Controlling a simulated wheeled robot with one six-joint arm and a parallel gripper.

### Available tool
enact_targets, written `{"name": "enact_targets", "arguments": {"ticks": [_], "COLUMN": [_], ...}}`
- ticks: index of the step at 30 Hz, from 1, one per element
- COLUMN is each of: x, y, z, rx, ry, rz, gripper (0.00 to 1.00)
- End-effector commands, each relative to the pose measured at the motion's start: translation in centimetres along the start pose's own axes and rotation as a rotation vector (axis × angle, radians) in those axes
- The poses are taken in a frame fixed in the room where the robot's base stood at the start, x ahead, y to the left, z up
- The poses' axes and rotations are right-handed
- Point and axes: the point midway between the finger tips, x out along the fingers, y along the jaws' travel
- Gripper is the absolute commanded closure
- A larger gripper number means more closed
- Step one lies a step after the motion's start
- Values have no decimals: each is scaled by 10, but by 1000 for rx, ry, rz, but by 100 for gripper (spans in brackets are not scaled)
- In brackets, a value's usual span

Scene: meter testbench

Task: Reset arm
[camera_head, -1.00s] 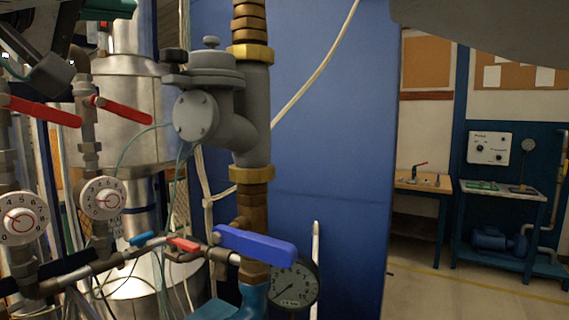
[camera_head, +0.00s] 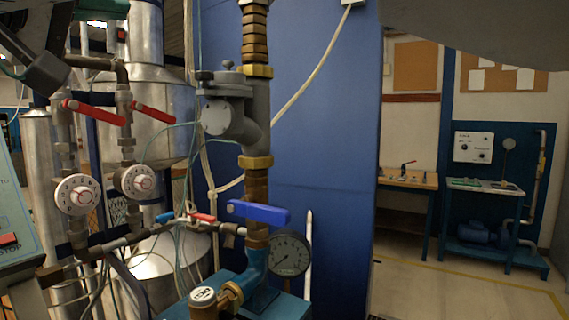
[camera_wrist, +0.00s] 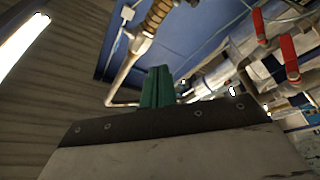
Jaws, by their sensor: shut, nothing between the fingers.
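My gripper (camera_wrist: 158,88) shows in the wrist view as green fingers held together, with nothing between them. In the head view, parts of my arm show at the top left, with a green part at the top edge. My gripper is apart from the testbench pipes. The blue-handled valve (camera_head: 258,212) sits on the vertical brown and grey pipe (camera_head: 256,110), its handle about level. Two red valve handles (camera_head: 95,112) (camera_head: 154,113) are above two white dial meters (camera_head: 76,194) (camera_head: 138,181). A round pressure gauge (camera_head: 289,254) is right of the pipe.
A blue panel (camera_head: 325,130) stands behind the pipes. A wooden bench (camera_head: 408,180) and a blue workstation (camera_head: 493,185) stand at the back right. The floor (camera_head: 450,290) before them is clear. Red handles (camera_wrist: 288,58) also show in the wrist view.

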Motion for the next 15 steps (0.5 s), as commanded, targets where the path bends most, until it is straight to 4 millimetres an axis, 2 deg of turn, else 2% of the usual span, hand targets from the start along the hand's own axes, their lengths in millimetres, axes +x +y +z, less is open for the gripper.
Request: {"name": "enact_targets", "arguments": {"ticks": [8, 11, 15], "x": [-13, -17, -14], "y": [-45, -64, -88], "z": [16, 32, 70], "rx": [-152, -220, -328], "ry": [-23, -43, -101], "rz": [-147, -216, -332], "gripper": [100, 100, 100]}}
